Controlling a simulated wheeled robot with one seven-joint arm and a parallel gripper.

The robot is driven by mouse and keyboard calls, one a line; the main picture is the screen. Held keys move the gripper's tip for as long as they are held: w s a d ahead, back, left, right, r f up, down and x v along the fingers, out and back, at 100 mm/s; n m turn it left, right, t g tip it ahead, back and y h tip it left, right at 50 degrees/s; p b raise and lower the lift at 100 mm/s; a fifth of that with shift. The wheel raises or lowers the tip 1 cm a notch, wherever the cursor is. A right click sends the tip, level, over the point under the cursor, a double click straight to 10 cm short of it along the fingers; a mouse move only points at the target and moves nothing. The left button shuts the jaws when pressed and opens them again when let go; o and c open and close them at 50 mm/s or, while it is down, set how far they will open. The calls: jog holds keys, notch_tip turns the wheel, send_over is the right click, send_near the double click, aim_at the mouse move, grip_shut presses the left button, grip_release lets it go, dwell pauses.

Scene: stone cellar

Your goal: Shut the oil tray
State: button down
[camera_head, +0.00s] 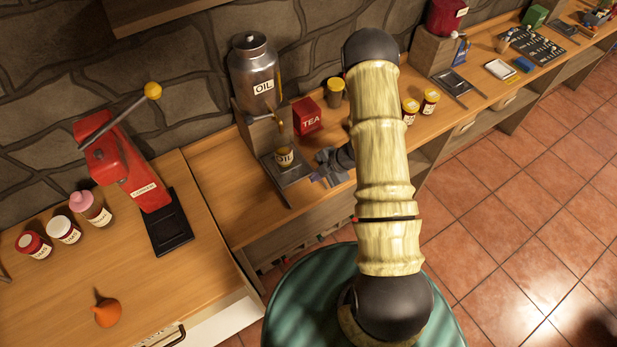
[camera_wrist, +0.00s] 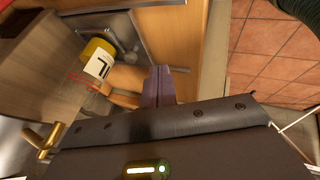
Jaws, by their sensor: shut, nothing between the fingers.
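The oil can (camera_head: 257,75) is a metal vessel labelled OIL with a brass tap, on a stand at the wall. The grey oil tray (camera_head: 296,169) sticks out at the foot of this stand, over the counter. A small yellow cup labelled OIL (camera_head: 284,158) stands on it. In the wrist view the tray (camera_wrist: 150,22) lies behind the yellow cup (camera_wrist: 100,62), and a brass tap (camera_wrist: 42,142) shows at lower left. My gripper (camera_head: 320,177) is shut and empty, just right of the tray; its fingers also show in the wrist view (camera_wrist: 162,72). I cannot tell whether they touch the tray.
A red TEA box (camera_head: 307,116) and a yellow-lidded jar (camera_head: 334,92) stand behind my gripper. Two more jars (camera_head: 420,107) are right of my arm. A red press (camera_head: 125,160) with a lever and several jars stand on the left counter. The counter front left of the tray is clear.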

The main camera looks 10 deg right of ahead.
jog(key=b+v, duration=0.1)
jog(key=v, duration=0.6)
jog(key=shift+w, duration=0.2)
jog(key=shift+w, duration=0.1)
notch_tip(320, 180, up, 14)
jog(key=w+d+m+t+h, duration=0.1)
jog(key=d+m+t+h, duration=0.15)
jog(key=m+h, duration=0.6)
jog(key=s+a+r+m+g+y, duration=0.1)
jog(key=s+a+r+m, duration=0.2)
jog(key=s+m, duration=0.4)
jog(key=s+a+r+m+g+y, duration=0.1)
jog(key=s+a+r+m, duration=0.3)
jog(key=s+m, duration=0.3)
jog(key=shift+s+r+g, duration=0.25)
jog(key=shift+s+g, duration=0.1)
